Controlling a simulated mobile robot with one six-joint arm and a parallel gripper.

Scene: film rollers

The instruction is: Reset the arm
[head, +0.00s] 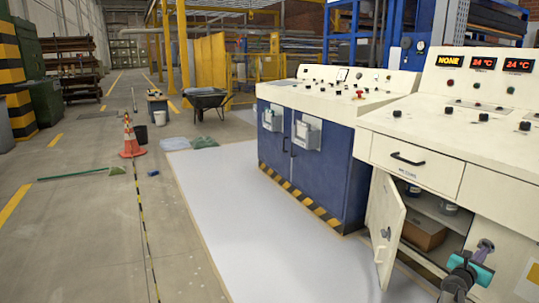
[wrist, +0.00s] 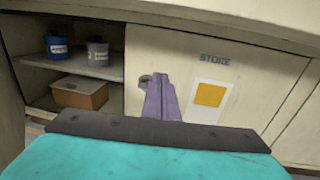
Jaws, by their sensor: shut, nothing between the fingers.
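My gripper (head: 485,246) is at the lower right of the head view, in front of the cream cabinet below the console. In the wrist view its purple fingers (wrist: 160,82) are together with nothing between them. They point at the closed cabinet door (wrist: 185,55) marked STORE, close to its round dark fitting (wrist: 145,80). Whether the fingertips touch the door cannot be told. My teal wrist part fills the bottom of the wrist view.
The left cabinet door (head: 384,222) stands open beside my gripper. Inside are a brown box (head: 424,233) and jars (head: 447,208). A closed drawer (head: 415,162) is above. A blue console cabinet (head: 300,155) stands further left. The floor (head: 75,230) at left is mostly clear, with a cone (head: 131,140).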

